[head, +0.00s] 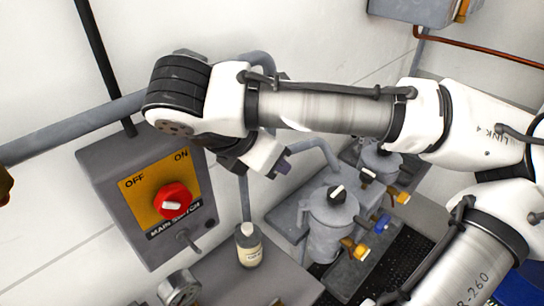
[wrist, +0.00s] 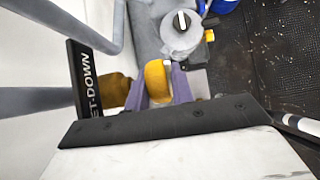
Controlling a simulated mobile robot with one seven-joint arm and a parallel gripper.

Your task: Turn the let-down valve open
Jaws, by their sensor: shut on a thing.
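The let-down valve's yellow handle (wrist: 157,80) stands between the two purple-grey fingers of my gripper (wrist: 159,88) in the wrist view. The gripper is shut on it. A black sign (wrist: 88,80) reading "LET-DOWN", partly cut by the gripper body, is just left of the fingers. A brownish-yellow part (wrist: 116,90) shows between the sign and the left finger. In the head view my gripper (head: 277,166) points down and right below the wrist; the handle and sign cannot be made out there. How far the handle is turned cannot be told.
A grey main switch box (head: 115,185) with a red knob (head: 172,202) is at left. A small bottle (head: 249,247) stands on a grey surface below my gripper. Grey vessels (head: 333,225) with yellow taps stand at right. Grey pipes (head: 70,128) run along the wall.

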